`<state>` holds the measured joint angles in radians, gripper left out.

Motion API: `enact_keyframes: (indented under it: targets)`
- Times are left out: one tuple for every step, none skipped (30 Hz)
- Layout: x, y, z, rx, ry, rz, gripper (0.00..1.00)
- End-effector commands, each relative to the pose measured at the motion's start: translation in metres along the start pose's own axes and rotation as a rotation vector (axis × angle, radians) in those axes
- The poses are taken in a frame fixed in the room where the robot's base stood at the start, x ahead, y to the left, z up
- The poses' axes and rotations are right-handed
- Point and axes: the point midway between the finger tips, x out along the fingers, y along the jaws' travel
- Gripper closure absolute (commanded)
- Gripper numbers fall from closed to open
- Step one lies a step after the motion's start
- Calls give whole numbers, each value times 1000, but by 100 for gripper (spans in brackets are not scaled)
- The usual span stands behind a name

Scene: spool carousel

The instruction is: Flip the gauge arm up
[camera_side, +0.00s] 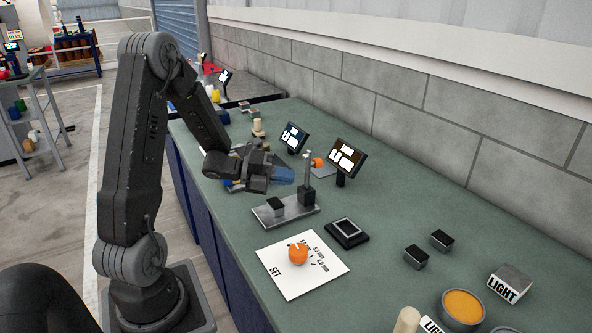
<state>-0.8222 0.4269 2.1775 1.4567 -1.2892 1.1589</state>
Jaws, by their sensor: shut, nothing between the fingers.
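The gauge stands mid-bench, with a grey base plate (293,214), a small dark block (275,207) on its left part and a dark post (307,195) at its right. A thin silver piece (307,165) rises above the post and looks like the gauge arm; it is too small to tell its exact tilt. My gripper (291,176) reaches in from the left, its blue fingers shut and empty. The fingertips are just left of the post and above the plate. I cannot tell if they touch the silver piece.
A white SET sheet (325,266) with an orange knob-like piece (298,254) lies in front. A black square tray (346,233) is beside the gauge. Two screens (293,137) (346,157) stand behind. Two dark blocks (416,256) (441,240) sit right, with clear bench between.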

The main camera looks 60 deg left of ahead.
Motion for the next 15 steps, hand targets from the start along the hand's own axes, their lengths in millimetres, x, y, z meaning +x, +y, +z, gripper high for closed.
enact_keyframes:
  targets:
    - [-2,2,-2,-2,-1,0,100]
    - [-4,3,-2,-2,-1,0,100]
    - [-5,4,-4,-2,-1,0,100]
    - [-6,4,-4,-2,-1,0,100]
    - [-6,5,-5,-2,-1,0,100]
    - [-7,5,-5,-2,0,0,100]
    - [-7,5,-5,-1,-1,0,100]
    - [-7,5,-6,-1,0,0,100]
    - [-8,6,-6,-1,0,0,100]
    - [-8,6,-6,-1,0,0,100]
    - [-8,6,-6,-1,0,0,100]
    - [-8,6,-6,0,0,0,100]
    - [-8,5,-6,0,0,0,100]
    - [-8,5,-6,0,0,0,100]
    - [-8,5,-6,0,0,0,100]
